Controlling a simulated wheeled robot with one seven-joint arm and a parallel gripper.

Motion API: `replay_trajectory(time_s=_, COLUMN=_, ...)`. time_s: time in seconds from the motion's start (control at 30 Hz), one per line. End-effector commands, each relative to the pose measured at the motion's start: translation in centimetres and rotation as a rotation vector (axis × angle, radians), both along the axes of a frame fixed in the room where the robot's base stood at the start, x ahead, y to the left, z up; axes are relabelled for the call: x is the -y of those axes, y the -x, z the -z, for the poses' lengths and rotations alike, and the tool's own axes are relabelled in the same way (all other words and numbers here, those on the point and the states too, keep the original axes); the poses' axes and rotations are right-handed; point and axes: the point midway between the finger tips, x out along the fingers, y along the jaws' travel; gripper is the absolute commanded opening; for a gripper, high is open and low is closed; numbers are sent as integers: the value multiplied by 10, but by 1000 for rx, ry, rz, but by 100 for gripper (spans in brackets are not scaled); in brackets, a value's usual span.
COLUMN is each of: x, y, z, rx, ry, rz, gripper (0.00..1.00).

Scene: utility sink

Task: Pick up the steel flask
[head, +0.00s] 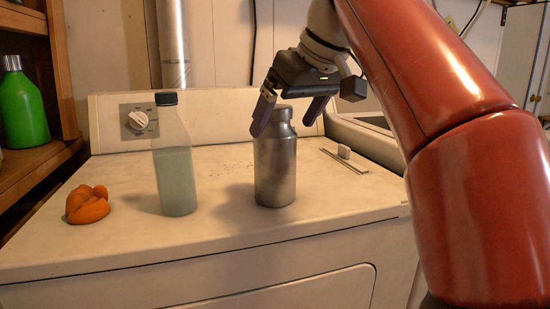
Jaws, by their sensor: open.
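The steel flask (275,172) stands upright on the white top of the appliance (225,222), right of the middle. It is a silvery grey bottle with a narrower neck and a cap. My gripper (291,120) is open and points down at the flask's upper part, with one finger left of the cap and the other to its right. The left finger overlaps the flask's shoulder in the picture. I cannot tell whether either finger touches it or how they line up in depth. Nothing is held.
A clear bottle (175,168) with a dark cap stands left of the flask. An orange lumpy object (88,204) lies at the far left. A green bottle (22,105) sits on a wooden shelf. The front middle is clear.

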Motion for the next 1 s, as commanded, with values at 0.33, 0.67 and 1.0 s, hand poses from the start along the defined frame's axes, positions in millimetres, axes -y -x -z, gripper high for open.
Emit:
replay_trajectory(time_s=0.33, x=-13, y=-17, z=35, rx=-1, ry=0, rz=-1, gripper=93)
replay_trajectory(time_s=0.67, x=-13, y=-18, z=35, rx=0, ry=0, rz=1, gripper=79)
replay_trajectory(time_s=1.0, x=-13, y=-18, z=35, rx=-1, ry=0, rz=1, gripper=34)
